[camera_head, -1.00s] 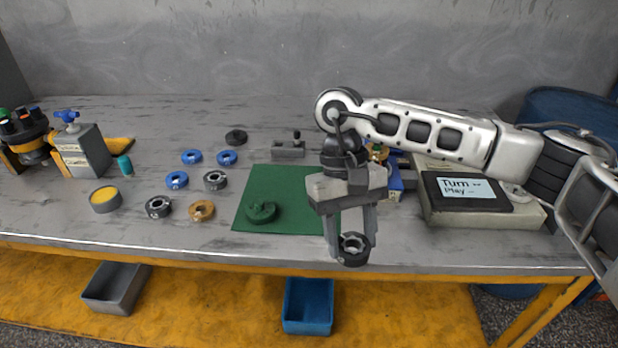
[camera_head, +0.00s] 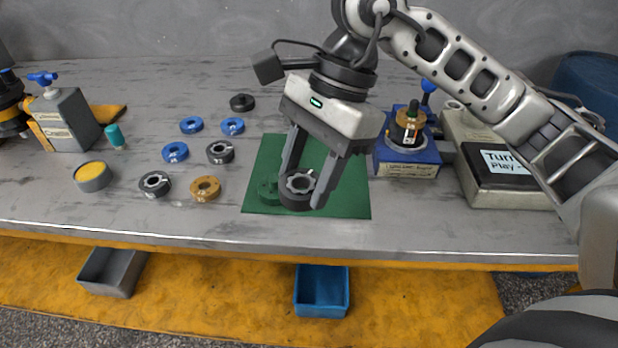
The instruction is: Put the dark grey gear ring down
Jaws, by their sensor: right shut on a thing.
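The dark grey gear ring (camera_head: 298,191) is between the fingers of my right gripper (camera_head: 303,188), which is shut on it. The ring shows its toothed inner hole and appears above the green mat (camera_head: 350,195); whether it touches the mat I cannot tell. A green round part (camera_head: 267,189) lies on the mat just left of the ring and is partly hidden by the gripper finger. Two similar dark rings, one at the front (camera_head: 155,184) and one further back (camera_head: 220,152), lie on the bench to the left. My left gripper is not in view.
A bronze ring (camera_head: 205,189), several blue rings (camera_head: 175,152) and a black disc (camera_head: 242,102) lie left of the mat. A blue fixture (camera_head: 405,160) with a motor part and a display box (camera_head: 500,180) stand right. Grey (camera_head: 112,272) and blue (camera_head: 322,292) bins sit below.

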